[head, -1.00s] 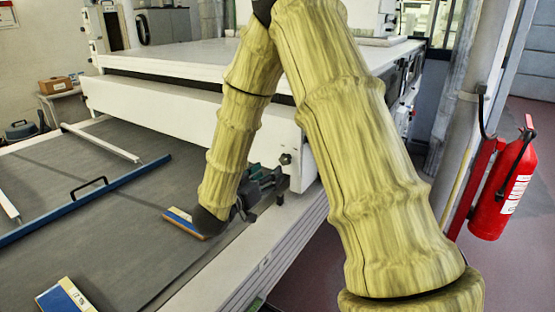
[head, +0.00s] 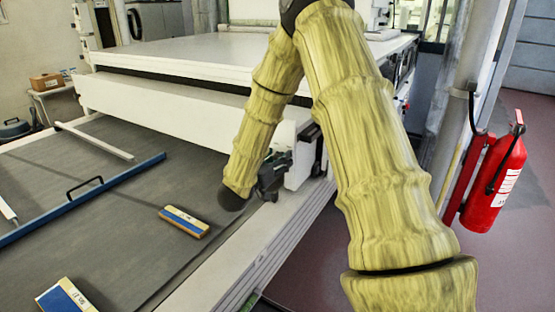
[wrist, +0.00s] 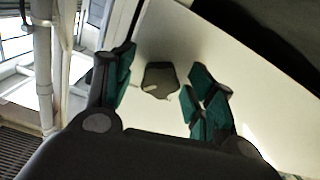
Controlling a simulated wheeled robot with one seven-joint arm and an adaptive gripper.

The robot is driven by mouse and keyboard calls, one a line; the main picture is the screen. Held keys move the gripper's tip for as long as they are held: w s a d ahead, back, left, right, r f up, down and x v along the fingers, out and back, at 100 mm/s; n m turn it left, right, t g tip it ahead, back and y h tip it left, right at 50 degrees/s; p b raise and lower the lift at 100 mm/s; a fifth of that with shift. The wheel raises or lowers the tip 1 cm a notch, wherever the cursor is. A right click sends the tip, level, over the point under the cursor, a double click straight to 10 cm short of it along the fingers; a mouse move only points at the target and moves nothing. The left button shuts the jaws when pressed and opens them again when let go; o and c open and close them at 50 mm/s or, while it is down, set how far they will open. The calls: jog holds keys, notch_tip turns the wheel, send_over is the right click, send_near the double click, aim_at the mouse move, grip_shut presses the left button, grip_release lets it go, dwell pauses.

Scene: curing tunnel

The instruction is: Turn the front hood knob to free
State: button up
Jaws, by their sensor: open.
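The front hood knob (wrist: 160,80) is a small dark, angular knob on the white end face of the hood in the wrist view. A pale mark shows on it. My gripper (wrist: 161,88) is open, with one teal-padded finger to the left of the knob and the other to its right. Whether the fingertips reach around the knob in depth, I cannot tell. No contact shows. In the head view my gripper (head: 274,172) is beside the near right end of the white hood (head: 160,110), and the knob is hidden there.
A grey bed (head: 110,225) holds two blue-and-tan blocks, one at mid bed (head: 185,222) and one at the near left (head: 68,297). A blue bar with a handle (head: 95,198) crosses it. A red fire extinguisher (head: 495,180) hangs at right.

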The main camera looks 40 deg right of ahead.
jog(key=c, duration=1)
jog(key=shift+c, duration=0.2)
jog(key=shift+p, duration=0.3)
jog(key=n+p, duration=0.2)
jog(key=n, duration=0.1)
jog(key=shift+r+p, duration=0.2)
jog(key=shift+p, duration=0.2)
jog(key=n+p, duration=0.4)
jog(key=n, duration=0.1)
jog(key=n+p, duration=0.3)
jog(key=n, duration=0.2)
jog(key=shift+f+n, duration=0.1)
jog(key=shift+n, duration=0.3)
jog(key=shift+f+n+p, duration=0.1)
jog(key=shift+n+p, duration=0.8)
jog(key=shift+n, duration=1.2)
